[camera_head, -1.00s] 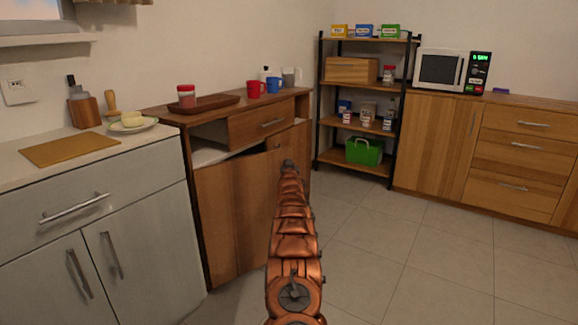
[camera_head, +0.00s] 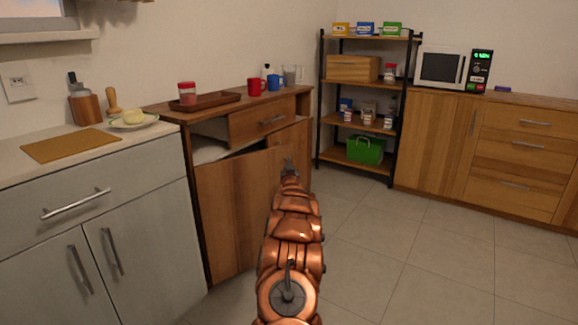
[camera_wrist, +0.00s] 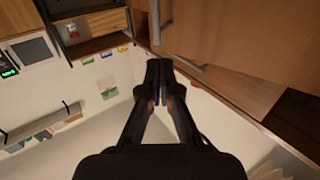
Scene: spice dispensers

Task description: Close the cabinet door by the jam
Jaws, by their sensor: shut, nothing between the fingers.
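The jam jar (camera_head: 187,94), with red contents and a red lid, stands on a brown tray on top of the wooden cabinet. The right part of the cabinet front (camera_head: 297,138) is partly hidden by my arm. My gripper (camera_head: 289,165) is in front of the cabinet, near the door's free right edge; I cannot tell whether it touches. In the wrist view my gripper (camera_wrist: 158,78) is shut and empty, with a wooden panel and metal handle (camera_wrist: 188,65) beside it.
A drawer (camera_head: 262,122) above the door sits slightly pulled out. A grey counter unit (camera_head: 95,215) adjoins at left. A black-framed shelf (camera_head: 322,110) and a long wooden cabinet (camera_head: 432,140) stand at the back. The tiled floor (camera_head: 420,250) at right is clear.

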